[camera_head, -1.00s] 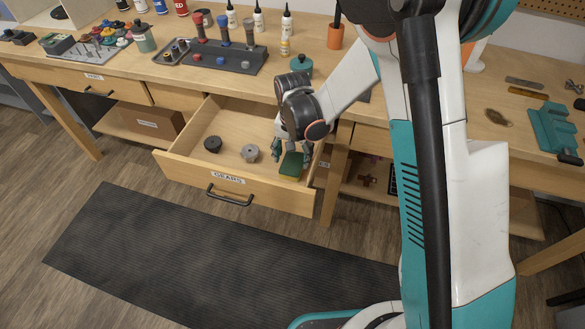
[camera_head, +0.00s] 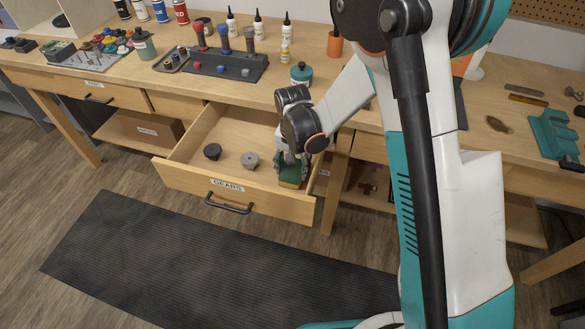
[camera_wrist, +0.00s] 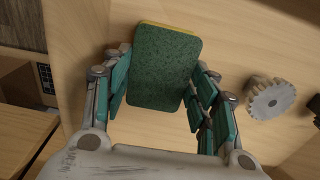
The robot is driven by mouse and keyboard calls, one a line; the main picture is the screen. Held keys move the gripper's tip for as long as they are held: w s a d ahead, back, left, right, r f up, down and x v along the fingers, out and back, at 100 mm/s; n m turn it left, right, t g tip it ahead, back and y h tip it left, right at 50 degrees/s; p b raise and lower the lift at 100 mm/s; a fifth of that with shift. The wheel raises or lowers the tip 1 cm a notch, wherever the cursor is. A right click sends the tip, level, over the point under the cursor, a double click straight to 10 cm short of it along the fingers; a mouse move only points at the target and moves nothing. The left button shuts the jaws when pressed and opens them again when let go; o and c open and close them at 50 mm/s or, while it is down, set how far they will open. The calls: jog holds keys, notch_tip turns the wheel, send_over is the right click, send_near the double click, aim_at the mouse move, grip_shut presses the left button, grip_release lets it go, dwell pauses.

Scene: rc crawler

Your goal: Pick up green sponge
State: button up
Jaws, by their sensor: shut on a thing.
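The green sponge (camera_head: 291,174) is in the open drawer marked GEARS (camera_head: 228,186), near its right side. In the wrist view the sponge (camera_wrist: 163,62) shows its speckled green face and a thin yellow edge at the top. My gripper (camera_wrist: 157,82) is shut on the sponge, with teal finger pads against its left and right sides. In the head view my gripper (camera_head: 293,163) reaches down into the drawer and partly hides the sponge. I cannot tell whether the sponge touches the drawer floor.
A dark gear (camera_head: 212,151) and a grey gear (camera_head: 249,160) stand in the drawer left of my gripper; the grey gear also shows in the wrist view (camera_wrist: 270,98). A teal-lidded jar (camera_head: 301,75) stands on the workbench above the drawer. The drawer's walls surround my gripper.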

aim_at(293, 169)
notch_tip(293, 169, up, 20)
jog(key=p, duration=0.6)
jog(key=shift+f, duration=0.2)
jog(key=shift+o, duration=0.5)
jog(key=c, duration=0.4)
jog(key=shift+o, duration=0.2)
jog(key=shift+d, duration=0.1)
